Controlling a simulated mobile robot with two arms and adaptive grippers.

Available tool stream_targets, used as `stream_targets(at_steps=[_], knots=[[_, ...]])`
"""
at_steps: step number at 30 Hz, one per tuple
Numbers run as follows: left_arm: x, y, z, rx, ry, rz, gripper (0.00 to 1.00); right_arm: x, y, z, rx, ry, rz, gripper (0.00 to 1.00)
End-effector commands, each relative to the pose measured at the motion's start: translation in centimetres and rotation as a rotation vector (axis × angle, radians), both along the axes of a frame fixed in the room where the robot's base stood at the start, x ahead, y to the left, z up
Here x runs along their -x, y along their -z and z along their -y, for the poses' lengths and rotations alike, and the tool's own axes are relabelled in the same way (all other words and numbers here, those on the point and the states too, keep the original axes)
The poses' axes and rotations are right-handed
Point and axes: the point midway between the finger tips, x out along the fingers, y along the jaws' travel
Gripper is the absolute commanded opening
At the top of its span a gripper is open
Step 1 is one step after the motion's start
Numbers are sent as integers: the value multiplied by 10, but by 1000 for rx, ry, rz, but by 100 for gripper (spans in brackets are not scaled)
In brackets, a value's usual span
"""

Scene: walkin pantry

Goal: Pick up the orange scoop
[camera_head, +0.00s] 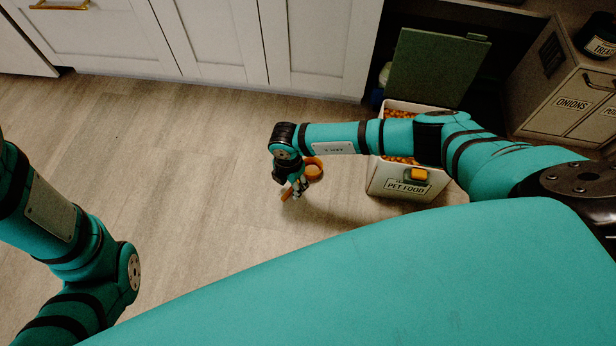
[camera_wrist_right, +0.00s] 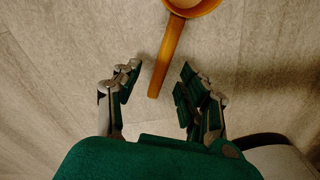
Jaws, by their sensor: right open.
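The orange scoop (camera_head: 313,171) lies on the wooden floor, left of the pet food bin, with a round bowl and a straight handle. In the right wrist view the scoop's handle (camera_wrist_right: 168,58) points down between the fingers, and its bowl is cut off by the top edge. My right gripper (camera_head: 293,190) is down over the handle end. In the wrist view the right gripper (camera_wrist_right: 157,88) is open, with a finger on each side of the handle and gaps on both sides. My left arm shows at the left, but its gripper is out of view.
The pet food bin (camera_head: 384,180) stands open under my right forearm, full of brown kibble, with its green lid (camera_head: 437,68) raised behind it. White cabinets (camera_head: 215,40) line the back. An onions bin (camera_head: 560,95) stands at the right. The floor left of the scoop is clear.

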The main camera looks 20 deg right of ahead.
Motion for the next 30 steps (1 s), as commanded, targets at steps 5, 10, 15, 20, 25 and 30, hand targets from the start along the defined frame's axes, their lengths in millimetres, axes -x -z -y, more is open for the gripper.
stream_targets(at_steps=[5, 10, 15, 20, 25, 30], knots=[[6, 19, 0, -1, -1, 16, 0, 1, 26, -1, -1, 1, 2, 42], [6, 20, 0, -1, -1, 16, 0, 1, 28, -1, -2, 1, 1, 42], [6, 19, 0, -1, -1, 16, 0, 1, 27, -1, -2, 1, 1, 41], [6, 19, 0, -1, -1, 17, 0, 1, 27, -1, -1, 1, 0, 20], [6, 19, 0, -1, -1, 17, 0, 1, 27, -1, -1, 1, 0, 0], [6, 19, 1, -1, 0, 17, 0, 1, 28, -1, -1, 1, 0, 0]])
